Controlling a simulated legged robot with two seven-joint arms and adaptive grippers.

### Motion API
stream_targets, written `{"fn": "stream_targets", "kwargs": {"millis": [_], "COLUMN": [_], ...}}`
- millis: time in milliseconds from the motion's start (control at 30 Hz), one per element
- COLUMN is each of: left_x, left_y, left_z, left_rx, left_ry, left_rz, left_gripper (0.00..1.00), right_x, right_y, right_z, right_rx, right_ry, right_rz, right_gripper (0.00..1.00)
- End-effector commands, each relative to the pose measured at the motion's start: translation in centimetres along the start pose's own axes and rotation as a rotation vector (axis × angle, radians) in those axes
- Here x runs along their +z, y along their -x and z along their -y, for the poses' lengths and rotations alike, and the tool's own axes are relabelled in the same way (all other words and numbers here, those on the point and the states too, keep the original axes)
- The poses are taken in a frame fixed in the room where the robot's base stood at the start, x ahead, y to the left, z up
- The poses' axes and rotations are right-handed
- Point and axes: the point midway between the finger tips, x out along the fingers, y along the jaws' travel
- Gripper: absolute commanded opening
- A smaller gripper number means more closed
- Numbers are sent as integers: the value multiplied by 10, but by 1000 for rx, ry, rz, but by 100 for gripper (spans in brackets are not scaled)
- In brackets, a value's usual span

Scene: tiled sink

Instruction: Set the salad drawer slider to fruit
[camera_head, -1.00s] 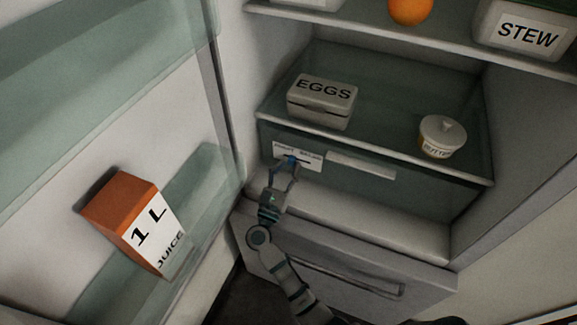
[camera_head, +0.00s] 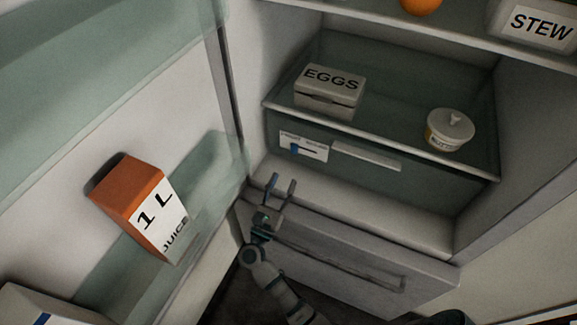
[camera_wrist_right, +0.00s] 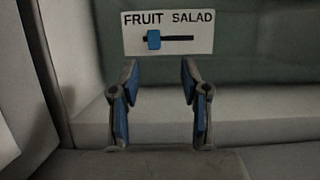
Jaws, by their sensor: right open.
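The blue slider knob (camera_head: 294,149) sits on a white label plate (camera_head: 313,152) on the front of the salad drawer (camera_head: 375,185). In the right wrist view the plate (camera_wrist_right: 190,45) reads FRUIT on the left and SALAD on the right. The knob (camera_wrist_right: 153,40) is at the left end of its dark slot, under FRUIT. My right gripper (camera_head: 282,183) is open and empty, below the plate and apart from the knob. Its two fingers also show in the right wrist view (camera_wrist_right: 160,90). My left gripper is not in view.
An EGGS box (camera_head: 329,92) and a butter tub (camera_head: 450,130) stand on the shelf above the drawer. The fridge door on the left holds a juice carton (camera_head: 142,208). A lower drawer (camera_head: 350,250) lies beneath. The space before the salad drawer is free.

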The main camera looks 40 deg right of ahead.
Motion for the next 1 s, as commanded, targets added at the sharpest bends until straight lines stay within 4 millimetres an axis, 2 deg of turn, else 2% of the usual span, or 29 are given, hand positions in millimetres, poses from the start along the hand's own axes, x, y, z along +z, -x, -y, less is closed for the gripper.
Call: {"fn": "stream_targets", "kwargs": {"millis": [100,267,833,933,1000], "left_x": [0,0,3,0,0], "left_y": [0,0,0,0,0], "left_z": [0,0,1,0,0], "left_rx": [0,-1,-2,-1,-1], "left_ry": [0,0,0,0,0], "left_rz": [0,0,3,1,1], "left_gripper": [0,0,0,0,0], "right_x": [-1,-1,-1,6,20], "right_y": [20,32,34,35,40], "right_z": [0,0,1,10,27], "right_rx": [1,0,-1,8,19], "right_ry": [1,-1,3,80,224], "right_rz": [-2,-2,2,52,147], "right_gripper": [46,46,46,46,46]}}
